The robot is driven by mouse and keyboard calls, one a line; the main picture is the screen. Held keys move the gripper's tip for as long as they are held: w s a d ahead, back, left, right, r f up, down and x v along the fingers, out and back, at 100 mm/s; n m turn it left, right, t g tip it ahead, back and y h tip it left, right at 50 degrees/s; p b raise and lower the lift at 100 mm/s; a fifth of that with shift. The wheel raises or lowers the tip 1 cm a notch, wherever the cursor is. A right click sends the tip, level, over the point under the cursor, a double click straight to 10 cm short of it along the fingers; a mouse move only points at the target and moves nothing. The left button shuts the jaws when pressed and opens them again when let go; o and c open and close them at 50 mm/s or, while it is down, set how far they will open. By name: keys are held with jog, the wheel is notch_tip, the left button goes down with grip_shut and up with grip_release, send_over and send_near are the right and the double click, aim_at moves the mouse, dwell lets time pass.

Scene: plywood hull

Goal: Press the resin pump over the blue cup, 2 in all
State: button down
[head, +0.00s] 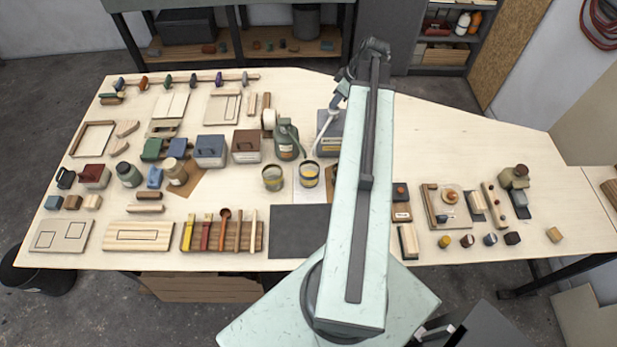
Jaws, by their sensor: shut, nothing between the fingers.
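A cup with a blue band and yellow contents (309,175) stands on the table left of my arm. A white curved spout (322,130) rises from a grey pump container (329,146) and comes down toward this cup. The container's right side is hidden behind my arm. A dark green pump bottle (287,145) stands to its left, near a second, paler cup (272,179). My gripper (340,94) is small and dark at the far end of my arm, shut and empty. It appears over the grey container's top; I cannot tell whether it touches.
Several boxes, jars and tools crowd the left table (284,83). A dark mat (298,231) lies in front of the cups. Small blocks and trays stand at the right.

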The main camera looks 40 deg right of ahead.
jog(key=shift+f+b, duration=0.45)
jog(key=shift+f, duration=0.1)
jog(key=shift+r, duration=0.1)
jog(key=shift+r+p, duration=1.25)
jog(key=shift+p, duration=0.1)
notch_tip(320, 180, up, 6)
jog(key=p, duration=0.6)
